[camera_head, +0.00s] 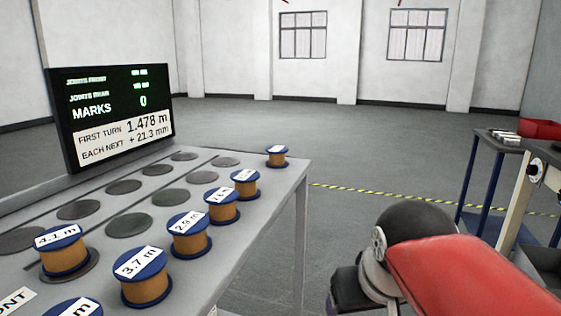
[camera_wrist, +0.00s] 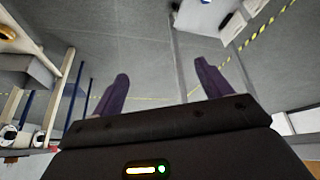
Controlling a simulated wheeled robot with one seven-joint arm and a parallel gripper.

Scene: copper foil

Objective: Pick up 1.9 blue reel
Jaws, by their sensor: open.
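Several copper-wound reels with blue rims stand on the grey table in the head view. Labels read 4.1 m on one reel (camera_head: 64,258) and 3.7 m on another (camera_head: 145,290). A third (camera_head: 190,246) seems to read 2.9 m. The labels on the farther reels (camera_head: 223,213), (camera_head: 245,189) and the farthest one (camera_head: 277,161) are too small to read surely, so I cannot tell which is the 1.9 reel. My gripper (camera_wrist: 162,85) is open and empty in the wrist view, its dark fingers apart over grey floor. No reel shows between them.
A black display board (camera_head: 112,115) stands at the table's back left. Empty round dark pads (camera_head: 129,225) lie behind the reel row. A blue-legged stand with a red bin (camera_head: 541,129) is at the right. Open floor with a yellow striped line (camera_head: 345,188) lies beyond the table.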

